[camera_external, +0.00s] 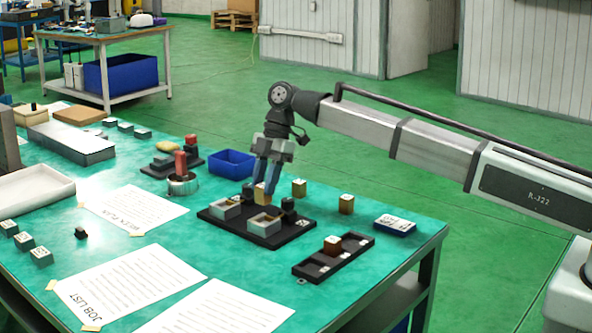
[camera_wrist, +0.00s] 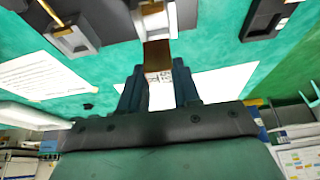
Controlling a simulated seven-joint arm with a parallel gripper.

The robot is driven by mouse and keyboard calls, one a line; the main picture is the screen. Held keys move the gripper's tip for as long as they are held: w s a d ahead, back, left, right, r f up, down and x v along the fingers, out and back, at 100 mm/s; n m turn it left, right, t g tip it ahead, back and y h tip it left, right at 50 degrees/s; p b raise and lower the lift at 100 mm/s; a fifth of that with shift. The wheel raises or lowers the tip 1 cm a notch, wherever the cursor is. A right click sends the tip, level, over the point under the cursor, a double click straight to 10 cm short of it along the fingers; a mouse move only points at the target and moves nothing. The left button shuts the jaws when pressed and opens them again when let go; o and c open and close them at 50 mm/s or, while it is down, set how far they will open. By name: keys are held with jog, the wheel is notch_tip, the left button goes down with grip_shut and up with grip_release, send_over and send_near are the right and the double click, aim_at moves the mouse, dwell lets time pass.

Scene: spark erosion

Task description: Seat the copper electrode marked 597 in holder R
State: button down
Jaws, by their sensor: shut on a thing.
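My gripper (camera_external: 267,184) is shut on a small copper block (camera_external: 260,197), held above the black base plate (camera_external: 243,236). In the wrist view the block (camera_wrist: 158,57) sits between the two blue-grey fingers (camera_wrist: 159,84). Its pale face carries marks too small to read surely. The base plate bears two grey open holders, one at the left (camera_external: 225,208) and one nearer the front (camera_external: 264,225). A small label (camera_external: 303,222) is on the plate's right end; I cannot tell which holder is R. The block's lower end is partly hidden, so contact is unclear.
Other copper blocks stand on the table behind the plate (camera_external: 299,188) and to its right (camera_external: 346,204). Another block (camera_external: 332,245) sits in a black rack (camera_external: 308,268). A blue bin (camera_external: 232,163) stands behind. Paper sheets (camera_external: 130,285) lie in front.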

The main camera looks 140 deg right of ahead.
aim_at(266, 204)
jog(key=shift+f, duration=2.85)
jog(key=shift+f, duration=0.2)
jog(key=c, duration=0.7)
grip_release()
jog(key=shift+c, duration=0.2)
jog(key=v, duration=1.4)
jog(key=shift+f, duration=0.1)
